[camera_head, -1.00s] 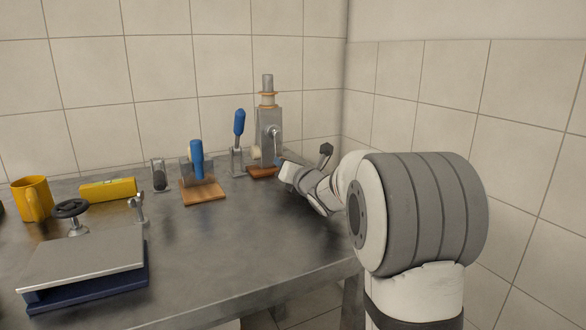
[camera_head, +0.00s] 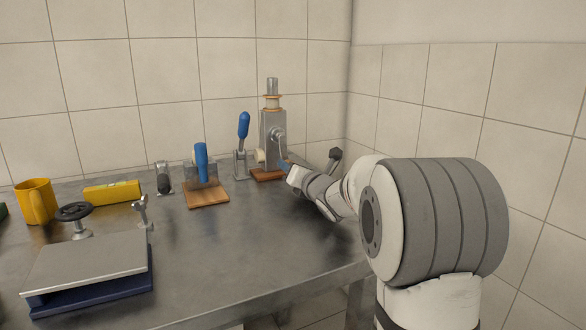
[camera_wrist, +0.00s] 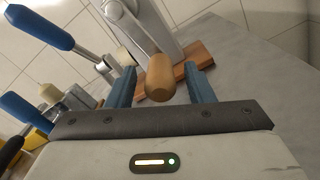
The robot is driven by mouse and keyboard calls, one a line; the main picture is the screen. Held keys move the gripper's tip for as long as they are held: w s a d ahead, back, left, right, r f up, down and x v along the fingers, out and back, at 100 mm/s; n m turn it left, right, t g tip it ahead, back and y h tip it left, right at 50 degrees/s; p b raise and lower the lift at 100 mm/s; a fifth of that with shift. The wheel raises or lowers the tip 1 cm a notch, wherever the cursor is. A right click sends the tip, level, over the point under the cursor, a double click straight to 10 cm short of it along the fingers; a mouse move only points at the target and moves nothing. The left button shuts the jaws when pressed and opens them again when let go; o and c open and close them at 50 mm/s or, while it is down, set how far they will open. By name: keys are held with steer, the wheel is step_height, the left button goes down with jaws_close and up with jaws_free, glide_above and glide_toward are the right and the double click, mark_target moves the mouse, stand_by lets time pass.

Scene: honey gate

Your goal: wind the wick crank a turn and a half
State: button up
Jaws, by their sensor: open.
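The wick winder is a grey upright housing (camera_head: 272,130) on a wooden base (camera_head: 268,175), with a pale spool and metal post on top. Its crank hub (camera_head: 278,134) is on the front face, and the crank arm runs down toward my gripper (camera_head: 286,165). In the wrist view, the crank's tan wooden knob (camera_wrist: 160,80) sits between the two blue fingers of my gripper (camera_wrist: 162,84). The fingers are apart, with a gap on each side of the knob. The housing (camera_wrist: 142,35) and wooden base (camera_wrist: 196,58) show behind it. In the head view the knob is hidden.
A blue-handled toggle clamp (camera_head: 242,140) stands just left of the winder. Farther left are another blue-handled device (camera_head: 201,165) on a wooden board, a yellow block (camera_head: 112,193), a yellow mug (camera_head: 36,202) and a plate press (camera_head: 88,260). The bench front is clear.

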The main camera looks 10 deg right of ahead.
steer(key=p+v, duration=0.1)
steer(key=v, duration=0.4)
steer(key=shift+s+r, duration=0.15)
steer(key=shift+s, duration=0.25)
steer(key=shift+s+d, duration=0.2)
steer(key=shift+s, duration=0.45)
